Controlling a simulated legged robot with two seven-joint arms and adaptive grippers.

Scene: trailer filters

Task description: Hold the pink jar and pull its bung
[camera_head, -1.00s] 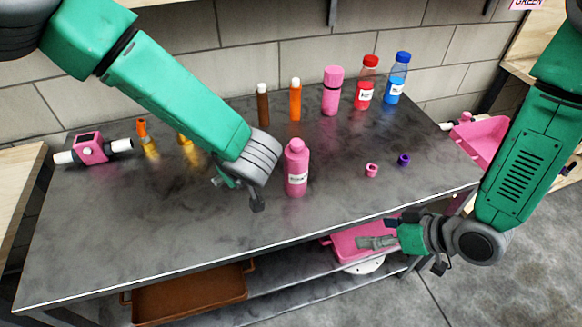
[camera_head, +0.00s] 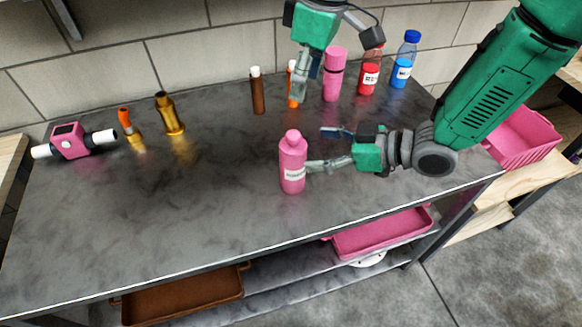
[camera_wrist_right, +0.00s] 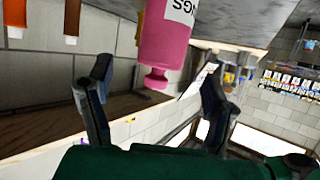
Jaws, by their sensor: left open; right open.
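The pink jar (camera_head: 292,172) stands upright near the table's middle, with a pale label and a rounded pink bung (camera_head: 293,137) in its top. My right gripper (camera_head: 318,149) is open at the jar's right side. One finger reaches the jar's label; I cannot tell if it touches. In the right wrist view the jar (camera_wrist_right: 165,42) hangs inverted between and beyond the open fingers, its bung (camera_wrist_right: 157,78) pointing down. My left gripper (camera_head: 306,86) is open, fingers down, above the back of the table and in front of an orange bottle (camera_head: 291,70), partly hiding it.
A brown bottle (camera_head: 256,92), pink bottle (camera_head: 334,75), red bottle (camera_head: 369,72) and blue bottle (camera_head: 404,62) stand along the back. Brass pieces (camera_head: 170,115) and a pink device (camera_head: 68,142) are at left. Pink bin (camera_head: 525,140) is at right. The table's front left is clear.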

